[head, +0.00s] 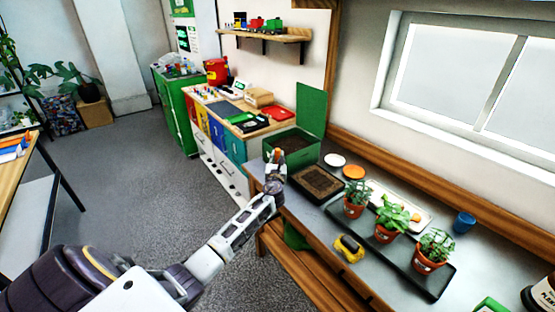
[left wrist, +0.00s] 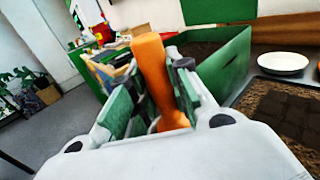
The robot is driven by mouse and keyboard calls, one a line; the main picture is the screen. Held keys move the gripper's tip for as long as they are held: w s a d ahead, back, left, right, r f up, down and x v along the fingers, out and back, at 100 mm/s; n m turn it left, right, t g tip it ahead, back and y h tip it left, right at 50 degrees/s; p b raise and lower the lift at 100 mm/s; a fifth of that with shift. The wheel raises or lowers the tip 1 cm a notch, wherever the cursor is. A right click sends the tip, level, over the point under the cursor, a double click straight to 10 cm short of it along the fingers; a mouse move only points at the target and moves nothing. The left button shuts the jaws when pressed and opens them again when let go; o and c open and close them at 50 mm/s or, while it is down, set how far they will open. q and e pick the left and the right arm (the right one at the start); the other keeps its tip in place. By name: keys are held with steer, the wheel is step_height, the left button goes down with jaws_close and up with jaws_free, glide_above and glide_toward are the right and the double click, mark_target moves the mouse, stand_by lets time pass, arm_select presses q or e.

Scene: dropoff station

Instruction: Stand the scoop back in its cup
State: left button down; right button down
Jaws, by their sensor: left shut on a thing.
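My left gripper (head: 273,182) is over the near left edge of the bench, in front of a green soil box. In the left wrist view its fingers (left wrist: 150,85) are shut on an orange scoop (left wrist: 150,68), of which a smooth orange part, likely the handle, shows upright between the pads. The scoop's far end is hidden. A small blue cup (head: 464,222) stands on the right part of the bench, well apart from the gripper. My right gripper is not in view.
The green soil box (head: 299,152) with its raised lid stands behind the gripper. A seed tray (head: 318,184), potted plants on a dark tray (head: 398,258), a yellow-black object (head: 349,248), a white dish (head: 334,160) and an orange dish (head: 353,172) occupy the bench.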

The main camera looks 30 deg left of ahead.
arm_select(q)
steer(key=shift+f, duration=0.2)
stand_by(0.4)
steer(key=c, duration=1.2)
jaws_free()
steer(key=shift+c, duration=0.2)
steer(key=shift+s, duration=0.1)
steer(key=v, duration=1.1)
steer(key=shift+s+d, duration=0.25)
steer(key=shift+s, duration=0.1)
